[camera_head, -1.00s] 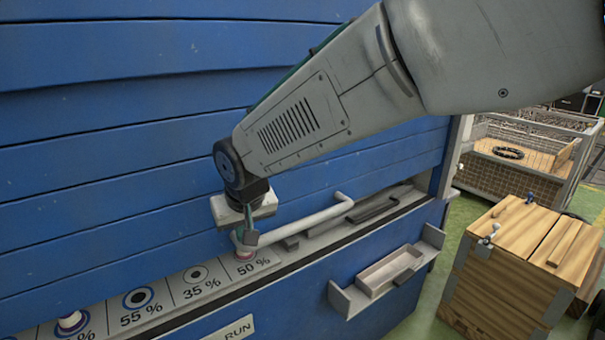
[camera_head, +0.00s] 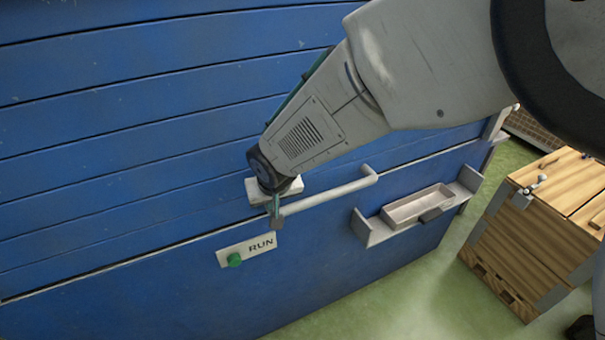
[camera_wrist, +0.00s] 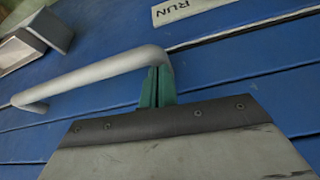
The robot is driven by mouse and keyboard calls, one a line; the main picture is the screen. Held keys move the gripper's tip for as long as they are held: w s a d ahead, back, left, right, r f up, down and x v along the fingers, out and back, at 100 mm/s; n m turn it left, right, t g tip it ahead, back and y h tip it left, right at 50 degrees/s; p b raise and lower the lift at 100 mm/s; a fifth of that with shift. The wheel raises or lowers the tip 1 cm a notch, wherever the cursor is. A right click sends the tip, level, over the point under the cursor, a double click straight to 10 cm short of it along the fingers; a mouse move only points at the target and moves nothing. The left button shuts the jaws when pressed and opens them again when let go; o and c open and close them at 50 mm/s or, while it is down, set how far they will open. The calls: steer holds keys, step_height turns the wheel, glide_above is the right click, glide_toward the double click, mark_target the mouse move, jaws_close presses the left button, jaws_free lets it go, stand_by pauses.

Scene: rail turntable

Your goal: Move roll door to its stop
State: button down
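The roll door (camera_head: 120,140) is a wall of blue horizontal slats. Its lower edge is down at the top of the blue front panel (camera_head: 330,265), with only a thin dark line between them. A pale bar handle (camera_head: 330,194) runs along the door's lower part; it also shows in the wrist view (camera_wrist: 90,75). My gripper (camera_head: 273,212) is at the handle's left end in the head view.
A RUN plate (camera_head: 250,247) with a green button (camera_head: 234,260) is on the front panel just below my gripper. A small grey tray (camera_head: 418,207) on a bracket sticks out to the right. A wooden crate (camera_head: 535,240) stands on the green floor at the right.

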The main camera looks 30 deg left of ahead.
steer(key=shift+s+d+f, duration=0.1)
steer(key=shift+d+f, duration=0.1)
steer(key=shift+f, duration=0.1)
steer(key=v, duration=1)
steer(key=s+d+r+m+g+h, duration=0.1)
steer(key=d+r, duration=0.1)
steer(key=d, duration=0.9)
steer(key=d+r+g+h, duration=0.1)
steer(key=d+r+h, duration=0.1)
steer(key=d, duration=0.8)
steer(key=s+d+r+m+g+h, duration=0.1)
steer(key=d+r, duration=0.2)
steer(key=d, duration=0.8)
steer(key=s+d+r+m, duration=0.1)
steer(key=s+d+m, duration=0.1)
steer(key=d, duration=0.5)
steer(key=s+d+r+m, duration=0.2)
steer(key=s+d+m, duration=0.1)
steer(key=d, duration=0.5)
steer(key=s+d+r+m+t, duration=0.1)
steer(key=s+d+r+m, duration=0.1)
steer(key=s+d, duration=0.2)
steer(key=d, duration=0.3)
steer(key=shift+s+d+m, duration=0.3)
steer(key=shift+s+m, duration=0.1)
